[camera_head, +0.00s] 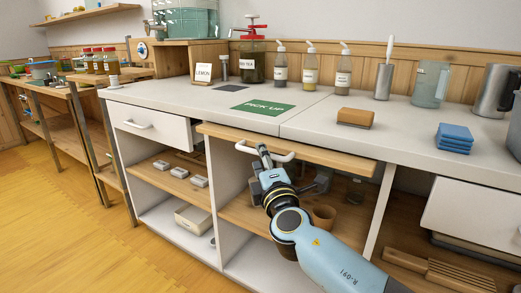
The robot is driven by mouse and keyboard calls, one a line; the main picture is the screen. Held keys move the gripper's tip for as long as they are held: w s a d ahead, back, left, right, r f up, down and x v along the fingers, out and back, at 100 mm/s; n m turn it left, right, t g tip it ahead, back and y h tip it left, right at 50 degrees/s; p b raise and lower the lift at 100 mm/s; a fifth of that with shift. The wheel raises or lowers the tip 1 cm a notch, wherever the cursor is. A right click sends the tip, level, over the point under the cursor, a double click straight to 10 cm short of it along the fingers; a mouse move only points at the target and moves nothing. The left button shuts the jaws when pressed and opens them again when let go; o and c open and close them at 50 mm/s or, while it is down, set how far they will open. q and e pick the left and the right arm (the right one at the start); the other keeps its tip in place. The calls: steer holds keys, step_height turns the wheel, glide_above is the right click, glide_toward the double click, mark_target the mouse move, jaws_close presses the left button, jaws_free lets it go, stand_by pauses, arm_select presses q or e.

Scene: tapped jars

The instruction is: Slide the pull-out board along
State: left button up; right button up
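The pull-out board (325,157) is a flat wooden panel just under the white counter, standing out a little past the counter's front edge. Its white bar handle (284,157) is on the front, left of the middle. My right gripper (263,152) is at the left part of this handle, its fingers overlapping the bar. One finger hides the other side, so I cannot see whether they are closed around the bar. My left gripper is not in view.
Left of the board, a white drawer (150,126) stands partly open. Below the board is a shelf with a brown pot (323,214). On the counter are a green PICK UP mat (263,108), a wooden block (355,118) and blue coasters (454,138). Another drawer (470,212) is at right.

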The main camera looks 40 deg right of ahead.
steer(key=shift+x, duration=1.1)
steer(key=shift+w+d, duration=0.1)
steer(key=shift+w, duration=0.1)
jaws_close()
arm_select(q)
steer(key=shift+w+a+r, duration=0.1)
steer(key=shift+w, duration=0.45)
